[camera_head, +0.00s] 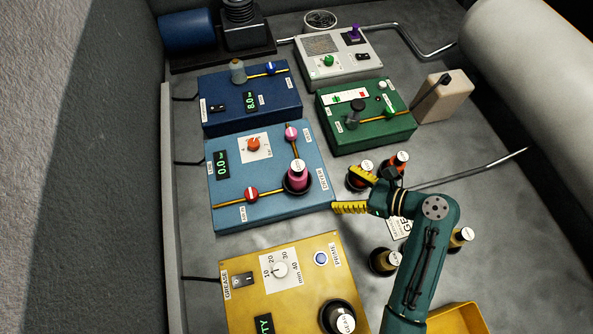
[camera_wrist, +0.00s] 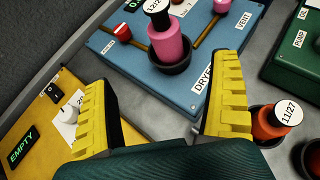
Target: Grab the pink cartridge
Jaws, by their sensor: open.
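The pink cartridge (camera_head: 297,174) stands upright in a dark round cup (camera_head: 296,187) on the light blue box (camera_head: 230,190). It has a white round label on top. In the wrist view the pink cartridge (camera_wrist: 171,44) is at the top middle, beyond and between my fingertips. My gripper (camera_head: 351,190) has yellow ridged fingers and is open and empty, to the right of the cartridge and apart from it. In the wrist view my gripper (camera_wrist: 160,90) shows its two fingers spread wide, left and right.
Orange cartridges (camera_head: 397,162) in dark cups stand right beside my gripper. Yellow-brown cartridges (camera_head: 385,262) stand lower right. A yellow box (camera_head: 290,262) is below the blue one; a green box (camera_head: 365,125) is above right. Knobs on rails flank the pink cartridge.

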